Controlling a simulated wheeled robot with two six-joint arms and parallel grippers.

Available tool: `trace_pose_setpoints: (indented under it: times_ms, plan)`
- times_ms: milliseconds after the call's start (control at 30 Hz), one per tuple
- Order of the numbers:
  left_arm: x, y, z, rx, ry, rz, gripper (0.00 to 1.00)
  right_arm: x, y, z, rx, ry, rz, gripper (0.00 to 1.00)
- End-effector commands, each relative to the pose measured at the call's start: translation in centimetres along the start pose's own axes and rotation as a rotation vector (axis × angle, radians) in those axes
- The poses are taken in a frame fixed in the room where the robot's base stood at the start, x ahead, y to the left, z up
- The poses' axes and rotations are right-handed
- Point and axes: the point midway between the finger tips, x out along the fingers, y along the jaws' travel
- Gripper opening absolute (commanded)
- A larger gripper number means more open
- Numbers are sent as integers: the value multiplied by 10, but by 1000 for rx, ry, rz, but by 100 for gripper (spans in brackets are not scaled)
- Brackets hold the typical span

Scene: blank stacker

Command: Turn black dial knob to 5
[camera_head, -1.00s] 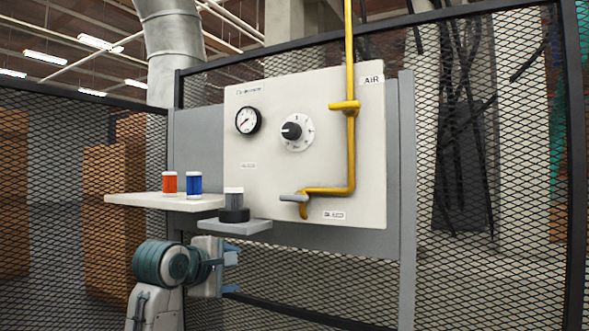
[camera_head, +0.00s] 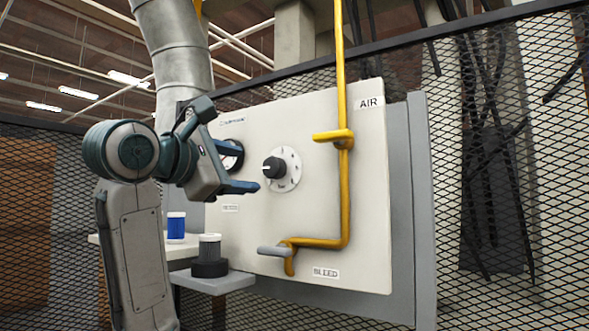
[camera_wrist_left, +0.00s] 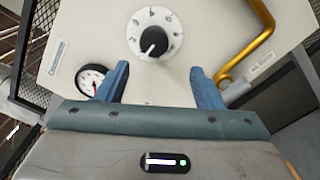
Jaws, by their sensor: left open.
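The black dial knob (camera_head: 273,168) sits on a round white scale plate (camera_head: 292,170) on the pale panel (camera_head: 318,220). In the left wrist view the knob (camera_wrist_left: 153,42) is seen face on, with marks around it too small to read surely. My left gripper (camera_head: 243,168) is in front of the panel, left of the knob. In the wrist view its two blue fingers (camera_wrist_left: 160,85) are spread, with nothing between them; the knob shows beyond the fingertips and apart from them. My right gripper is not in view.
A pressure gauge (camera_wrist_left: 91,80) is partly hidden behind my left gripper in the head view. A yellow pipe (camera_head: 346,185) with a grey-handled valve (camera_head: 274,251) runs right of the dial. A blue canister (camera_head: 176,227) and a grey canister (camera_head: 210,248) stand on shelves below.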

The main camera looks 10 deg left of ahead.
Motion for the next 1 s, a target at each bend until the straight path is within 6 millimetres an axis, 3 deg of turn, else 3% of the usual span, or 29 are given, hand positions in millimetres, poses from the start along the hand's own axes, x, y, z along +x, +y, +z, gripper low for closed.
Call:
trace_pose_setpoints:
  times_ms: [167,367,567,800,1000]
  plan:
    - [0,8,9,-18,-10,6,61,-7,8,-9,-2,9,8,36]
    - [34,10,11,-19,-9,3,61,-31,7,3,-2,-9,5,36]
    - [72,10,11,-18,-9,2,61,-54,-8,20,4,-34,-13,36]
    - [97,8,9,-16,-9,6,61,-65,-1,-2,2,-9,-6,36]
    - [101,6,8,-15,-8,8,61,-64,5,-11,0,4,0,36]
